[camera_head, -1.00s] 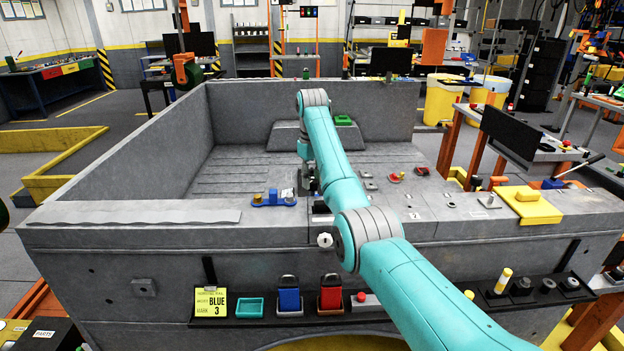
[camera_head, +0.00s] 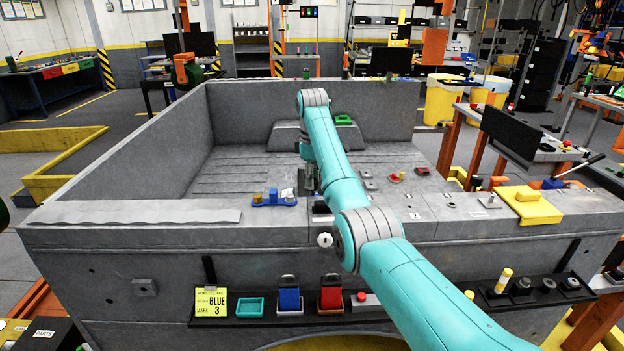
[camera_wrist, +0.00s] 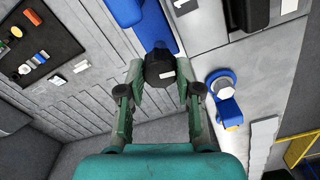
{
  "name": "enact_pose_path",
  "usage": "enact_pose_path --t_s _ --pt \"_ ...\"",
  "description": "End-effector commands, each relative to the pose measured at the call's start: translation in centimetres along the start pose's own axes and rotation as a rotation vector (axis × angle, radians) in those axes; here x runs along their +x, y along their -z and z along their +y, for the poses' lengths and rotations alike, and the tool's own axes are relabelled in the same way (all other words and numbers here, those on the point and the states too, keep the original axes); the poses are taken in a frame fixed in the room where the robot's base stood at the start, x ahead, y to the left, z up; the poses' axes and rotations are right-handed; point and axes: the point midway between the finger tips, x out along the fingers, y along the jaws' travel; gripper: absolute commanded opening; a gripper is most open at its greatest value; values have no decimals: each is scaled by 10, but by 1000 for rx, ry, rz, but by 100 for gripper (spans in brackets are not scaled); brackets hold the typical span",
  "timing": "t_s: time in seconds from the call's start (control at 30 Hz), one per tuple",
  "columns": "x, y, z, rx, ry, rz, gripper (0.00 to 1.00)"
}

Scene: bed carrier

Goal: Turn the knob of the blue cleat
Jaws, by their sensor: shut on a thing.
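In the wrist view, a dark faceted knob (camera_wrist: 160,68) sits between the fingertips of my gripper (camera_wrist: 161,78), which is shut on it. A blue bar (camera_wrist: 155,22), which I take as the blue cleat, runs from the knob to the top edge. In the head view my gripper (camera_head: 309,183) reaches down at the near rim of the grey bed, and the knob is hidden there by the arm.
The grey bed (camera_head: 130,232) has high side walls around a ribbed floor. A blue piece with a round top (camera_wrist: 226,108) stands close right of my gripper in the wrist view. A yellow card (camera_head: 210,303) reading BLUE 3 hangs on the front. Small red parts (camera_head: 396,178) lie right of the arm.

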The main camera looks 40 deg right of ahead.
Motion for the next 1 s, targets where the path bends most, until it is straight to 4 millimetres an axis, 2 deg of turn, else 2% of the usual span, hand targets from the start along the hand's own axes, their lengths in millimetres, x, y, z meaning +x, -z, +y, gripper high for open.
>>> enact_pose_path --t_s 0.33,0.37,0.43,0.47,1.0 --pt "-1 -1 1 0 -4 1 0" --pt "-1 -1 1 0 -4 1 39" --pt "-1 -1 1 0 -4 1 56" --pt "-1 0 1 0 -4 1 59" --pt "0 0 0 26 -1 0 59"
